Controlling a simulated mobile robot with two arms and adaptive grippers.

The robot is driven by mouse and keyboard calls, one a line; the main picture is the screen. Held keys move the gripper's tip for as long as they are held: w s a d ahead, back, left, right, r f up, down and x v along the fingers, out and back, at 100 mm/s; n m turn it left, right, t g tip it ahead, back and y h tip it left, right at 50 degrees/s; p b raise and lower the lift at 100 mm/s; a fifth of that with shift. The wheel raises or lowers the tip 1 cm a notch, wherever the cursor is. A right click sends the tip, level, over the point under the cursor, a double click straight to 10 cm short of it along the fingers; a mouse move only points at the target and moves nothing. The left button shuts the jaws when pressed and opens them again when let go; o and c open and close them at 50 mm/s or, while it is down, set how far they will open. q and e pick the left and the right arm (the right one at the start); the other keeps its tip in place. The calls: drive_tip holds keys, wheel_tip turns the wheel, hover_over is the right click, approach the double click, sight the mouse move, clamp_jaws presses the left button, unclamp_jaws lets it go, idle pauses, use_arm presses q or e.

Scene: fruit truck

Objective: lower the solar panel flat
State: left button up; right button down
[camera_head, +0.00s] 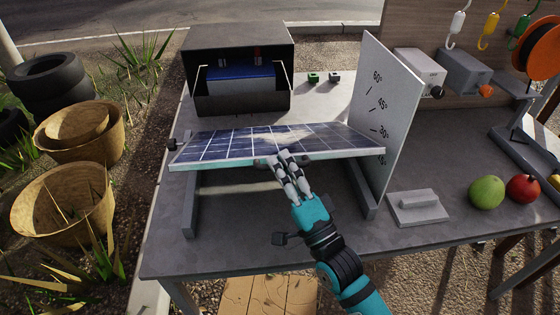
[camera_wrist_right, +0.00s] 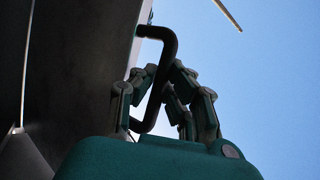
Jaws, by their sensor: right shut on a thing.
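The solar panel (camera_head: 245,142) is a blue gridded plate with a white frame. It is tilted at a low angle over the grey table, its right edge beside an upright angle board (camera_head: 375,110) with degree marks. My right gripper (camera_head: 283,163) is at the middle of the panel's near edge. In the right wrist view my right gripper (camera_wrist_right: 165,100) is shut around a dark bent handle (camera_wrist_right: 168,45); the panel's dark underside (camera_wrist_right: 75,70) is at the left. My left gripper is not in view.
An open dark box (camera_head: 240,65) with a blue battery-like block stands behind the panel. A grey block with a handle (camera_head: 418,206), a green fruit (camera_head: 486,192) and a red fruit (camera_head: 523,188) are at the right. The table's front left is clear.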

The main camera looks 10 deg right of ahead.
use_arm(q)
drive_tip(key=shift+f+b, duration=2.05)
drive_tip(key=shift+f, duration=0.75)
use_arm(e)
drive_tip(key=shift+n+t+y, duration=0.3)
drive_tip(key=shift+n+y, duration=0.3)
drive_tip(key=shift+s+f, duration=0.25)
drive_tip(key=shift+f, duration=0.5)
drive_tip(key=shift+s+f, duration=0.3)
drive_tip(key=shift+f, duration=0.4)
drive_tip(key=shift+s+f, duration=0.25)
drive_tip(key=shift+f, duration=0.5)
